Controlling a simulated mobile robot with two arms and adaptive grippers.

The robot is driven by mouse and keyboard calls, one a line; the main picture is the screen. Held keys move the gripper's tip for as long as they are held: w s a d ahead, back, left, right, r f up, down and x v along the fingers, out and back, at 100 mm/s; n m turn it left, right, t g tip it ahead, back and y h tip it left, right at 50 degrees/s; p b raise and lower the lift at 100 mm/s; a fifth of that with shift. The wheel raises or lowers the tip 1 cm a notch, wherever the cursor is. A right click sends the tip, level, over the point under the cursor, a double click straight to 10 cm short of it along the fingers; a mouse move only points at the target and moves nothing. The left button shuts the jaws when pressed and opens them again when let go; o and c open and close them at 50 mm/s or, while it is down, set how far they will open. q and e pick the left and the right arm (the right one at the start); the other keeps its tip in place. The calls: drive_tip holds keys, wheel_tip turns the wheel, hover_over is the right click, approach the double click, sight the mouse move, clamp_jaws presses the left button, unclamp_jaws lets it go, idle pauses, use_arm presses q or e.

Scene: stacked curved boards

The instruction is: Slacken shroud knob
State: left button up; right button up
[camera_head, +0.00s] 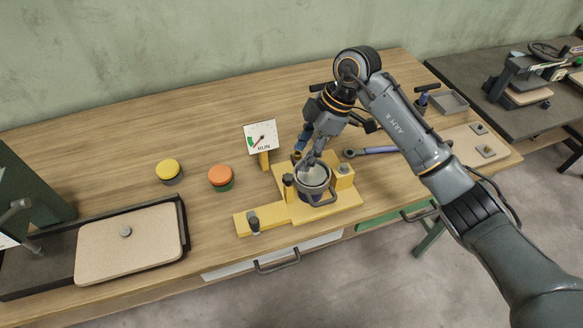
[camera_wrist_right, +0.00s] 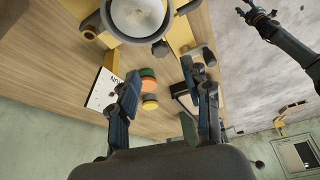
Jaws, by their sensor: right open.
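A yellow fixture (camera_head: 327,206) holds a round grey housing with a pale top (camera_head: 314,174) and a handle at its front. A dark knob (camera_head: 253,221) stands on the fixture's left arm, and another dark knob (camera_head: 289,181) stands beside the housing. I cannot tell which is the shroud knob. My right gripper (camera_head: 309,158) is over the housing's back edge and hides part of it. In the right wrist view its fingers (camera_wrist_right: 163,94) are apart with nothing between them; the pale disc (camera_wrist_right: 137,15) lies beyond them. My left gripper (camera_wrist_right: 258,14) shows small there, its jaws unclear.
A gauge sign marked RUN (camera_head: 260,137) stands behind the fixture. An orange button (camera_head: 220,176) and a yellow button (camera_head: 169,170) are to the left. A blue-handled wrench (camera_head: 372,151) lies at the right. A tray with a beige board (camera_head: 128,245) is at far left.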

sight(289, 176)
drive_tip(key=p+x, duration=0.1)
drive_tip(key=x, duration=0.7)
drive_tip(key=shift+p, duration=0.35)
drive_tip(key=shift+c, duration=0.4)
